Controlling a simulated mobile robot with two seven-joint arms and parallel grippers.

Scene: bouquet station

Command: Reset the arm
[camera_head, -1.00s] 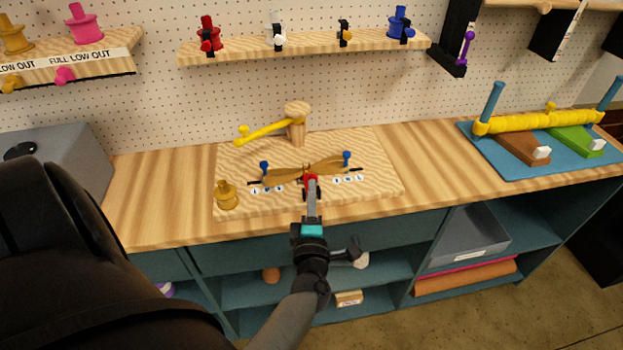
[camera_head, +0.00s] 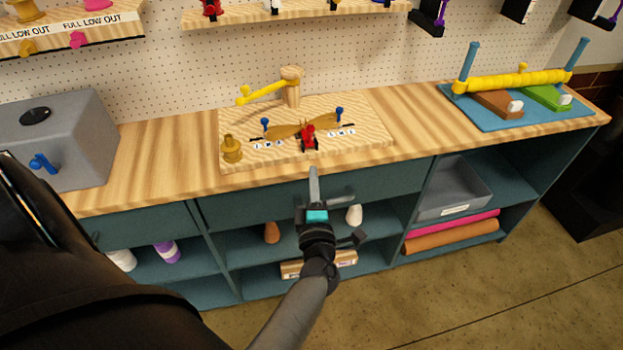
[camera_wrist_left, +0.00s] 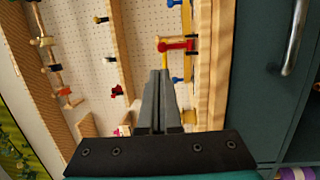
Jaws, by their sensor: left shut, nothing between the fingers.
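My left gripper (camera_head: 314,172) is shut and empty in front of the workbench's front edge, near the drawer handle. It also shows in the left wrist view (camera_wrist_left: 160,75), its two grey fingers together. A red piece (camera_head: 308,137) stands on the wooden board (camera_head: 365,125) behind the fingertips, apart from them in the head view. It also shows in the left wrist view (camera_wrist_left: 176,45). Brown leaf-shaped pieces (camera_head: 285,131) lie on either side of it, with blue pegs near their outer ends. My right gripper is not in view.
A post with a yellow lever (camera_head: 265,92) and a brass knob piece (camera_head: 231,148) are on the board. A grey box (camera_head: 75,135) stands left, and a blue mat (camera_head: 480,118) with a yellow roller lies right. Shelves below hold a grey tray (camera_head: 450,190).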

